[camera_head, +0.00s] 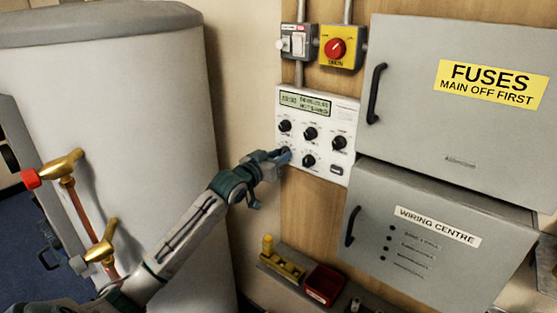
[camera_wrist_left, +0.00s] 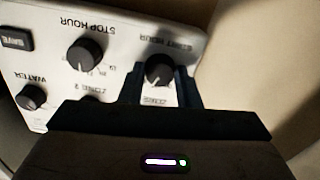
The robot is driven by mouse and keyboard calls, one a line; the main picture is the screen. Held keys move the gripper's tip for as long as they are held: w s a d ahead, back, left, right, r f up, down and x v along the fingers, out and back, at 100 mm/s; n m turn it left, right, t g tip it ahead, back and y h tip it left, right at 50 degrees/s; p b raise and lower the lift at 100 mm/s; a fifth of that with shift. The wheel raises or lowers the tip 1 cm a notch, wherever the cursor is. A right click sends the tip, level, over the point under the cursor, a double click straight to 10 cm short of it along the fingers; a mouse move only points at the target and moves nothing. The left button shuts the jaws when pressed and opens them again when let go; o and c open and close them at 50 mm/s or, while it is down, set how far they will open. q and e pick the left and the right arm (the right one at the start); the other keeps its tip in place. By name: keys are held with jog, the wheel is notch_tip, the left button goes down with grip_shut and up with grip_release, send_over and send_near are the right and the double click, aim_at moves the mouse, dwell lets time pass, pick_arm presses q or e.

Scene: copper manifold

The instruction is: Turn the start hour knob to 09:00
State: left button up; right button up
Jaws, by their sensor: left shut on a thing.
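The start hour knob (camera_wrist_left: 159,70) is a black round knob on a white control panel (camera_head: 347,113), under the label START HOUR, which appears upside down in the left wrist view. My left gripper (camera_head: 284,157) reaches the panel's lower left knob, and its fingers in the left wrist view (camera_wrist_left: 160,88) are shut around the start hour knob, one on each side. A pale pointer mark shows on the knob, but its exact hour cannot be read. The gripper mostly hides this knob in the head view. The panel's display (camera_head: 305,103) is lit, with text too small to read surely.
The stop hour knob (camera_head: 308,160) sits close beside the gripped knob, with the save button (camera_head: 336,170) further right. Several other knobs form a row above. The grey wiring centre box (camera_head: 430,265) and fuse box (camera_head: 410,110) stand right. A white cylinder (camera_head: 120,110) stands left.

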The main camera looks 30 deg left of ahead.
pick_arm(q)
jog(key=shift+m+b, duration=1.05)
jog(key=shift+m, duration=2.75)
jog(key=o, duration=1)
jog(key=shift+c, duration=0.2)
